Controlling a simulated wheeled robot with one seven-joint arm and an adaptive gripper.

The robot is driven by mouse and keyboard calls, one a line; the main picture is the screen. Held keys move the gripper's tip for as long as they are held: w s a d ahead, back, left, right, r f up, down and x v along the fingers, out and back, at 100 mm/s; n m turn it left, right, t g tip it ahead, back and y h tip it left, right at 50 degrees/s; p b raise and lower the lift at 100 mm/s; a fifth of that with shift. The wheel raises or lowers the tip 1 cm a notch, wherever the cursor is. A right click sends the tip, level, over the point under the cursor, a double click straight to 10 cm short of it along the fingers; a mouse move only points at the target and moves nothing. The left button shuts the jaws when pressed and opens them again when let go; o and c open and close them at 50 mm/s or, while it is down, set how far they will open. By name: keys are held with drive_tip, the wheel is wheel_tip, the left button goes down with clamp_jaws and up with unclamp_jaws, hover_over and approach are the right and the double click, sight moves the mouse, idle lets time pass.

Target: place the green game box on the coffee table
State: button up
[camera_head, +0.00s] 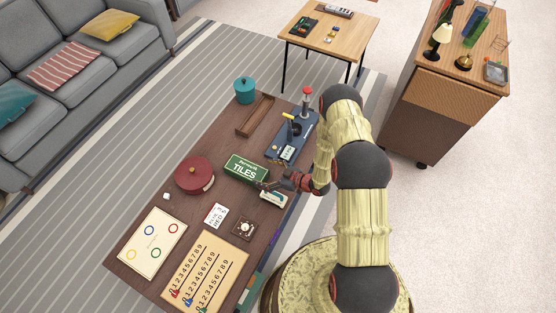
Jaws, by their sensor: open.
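The green game box (246,169), with white lettering reading TILES, is on the dark wooden coffee table (184,228), near its middle. It looks flat on the tabletop, its lettered face up. My gripper (265,186) is open at the box's lower right corner. The fingers are small in the picture, and I cannot tell whether they touch the box. My arm comes in from the right and hides part of the table's right edge.
A grey sofa (70,70) stands left, a cabinet (440,100) right.

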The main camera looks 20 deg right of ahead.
drive_tip(key=w+d+r+h, duration=0.35)
drive_tip(key=w+r, duration=0.25)
drive_tip(key=r, duration=0.3)
drive_tip(key=w+d+r+h, duration=0.2)
drive_tip(key=w+d+r, duration=0.3)
drive_tip(key=r, duration=0.4)
drive_tip(key=s+d+r+m+h, duration=0.1)
drive_tip(key=d+r+m+h, duration=0.1)
drive_tip(key=r, duration=0.8)
drive_tip(key=s+d+r+m+h, duration=0.1)
drive_tip(key=s+d+r+h, duration=0.1)
drive_tip(key=r, duration=0.7)
drive_tip(key=s+a+r+m+g+h, duration=0.1)
drive_tip(key=s+r+m, duration=0.2)
drive_tip(key=s+r, duration=0.75)
drive_tip(key=s+a+r+m+g+h, duration=0.1)
drive_tip(key=s+r+m+g, duration=0.1)
drive_tip(key=s+r, duration=0.8)
drive_tip(key=s+a+y, duration=0.1)
drive_tip(key=s+a, duration=0.1)
drive_tip(key=s, duration=0.6)
drive_tip(key=s+a+f+m+g+y, duration=0.1)
drive_tip(key=s+a, duration=0.1)
drive_tip(key=s, duration=0.6)
drive_tip(key=shift+a+f, duration=0.15)
drive_tip(key=shift+f, duration=0.1)
drive_tip(key=shift+w, duration=0.1)
drive_tip(key=shift+c, duration=0.7)
